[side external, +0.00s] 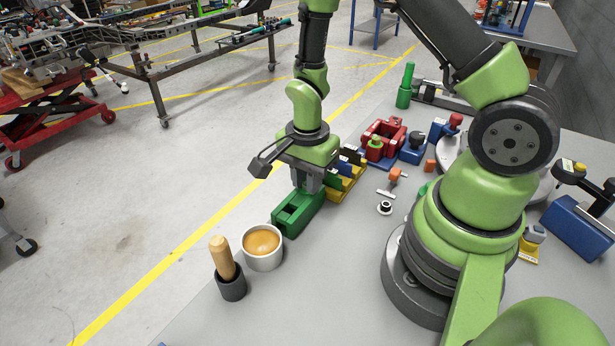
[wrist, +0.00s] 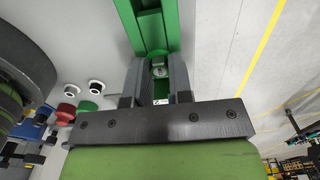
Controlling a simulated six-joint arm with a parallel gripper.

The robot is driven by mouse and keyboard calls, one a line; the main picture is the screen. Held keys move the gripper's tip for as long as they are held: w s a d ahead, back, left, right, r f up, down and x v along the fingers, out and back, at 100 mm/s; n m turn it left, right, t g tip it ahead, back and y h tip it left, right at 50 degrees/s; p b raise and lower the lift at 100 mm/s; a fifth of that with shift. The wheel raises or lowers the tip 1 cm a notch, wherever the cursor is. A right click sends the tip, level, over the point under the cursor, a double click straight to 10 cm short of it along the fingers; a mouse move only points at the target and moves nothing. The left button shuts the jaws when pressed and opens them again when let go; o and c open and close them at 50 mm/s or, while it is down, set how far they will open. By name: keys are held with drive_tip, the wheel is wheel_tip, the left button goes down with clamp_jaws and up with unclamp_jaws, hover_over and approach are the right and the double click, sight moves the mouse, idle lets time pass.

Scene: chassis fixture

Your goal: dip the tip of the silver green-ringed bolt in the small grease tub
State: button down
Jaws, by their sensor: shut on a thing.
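My gripper (side external: 308,186) points down over the rear part of the green slotted block (side external: 290,218). In the wrist view, my gripper's fingers (wrist: 157,82) are shut on the silver bolt (wrist: 158,71), whose round top shows between them. Its green ring cannot be made out clearly, and its tip is hidden. The green block (wrist: 150,28) extends away beyond the fingers there. I cannot tell whether the bolt is still inside the block. The grease tub (side external: 262,262), a white round cup with tan grease, stands on the bench in front of the green block, apart from the gripper.
A black holder (side external: 231,288) with a wooden handle stands left of the tub. Yellow (side external: 345,184) and red (side external: 383,140) fixtures stand behind the gripper. An orange-topped piece (side external: 394,177) and a black-and-white ring (side external: 385,208) lie to the right. Bare bench lies right of the tub.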

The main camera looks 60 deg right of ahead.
drive_tip(key=shift+r, duration=2.8)
drive_tip(key=a+r+n, duration=0.4)
drive_tip(key=a+n, duration=0.2)
drive_tip(key=a, duration=0.7)
drive_tip(key=shift+a+f, duration=0.15)
drive_tip(key=shift+f, duration=1.15)
drive_tip(key=shift+a+f, duration=0.1)
drive_tip(key=shift+f, duration=1.15)
drive_tip(key=shift+f, duration=1.7)
drive_tip(key=shift+r, duration=0.1)
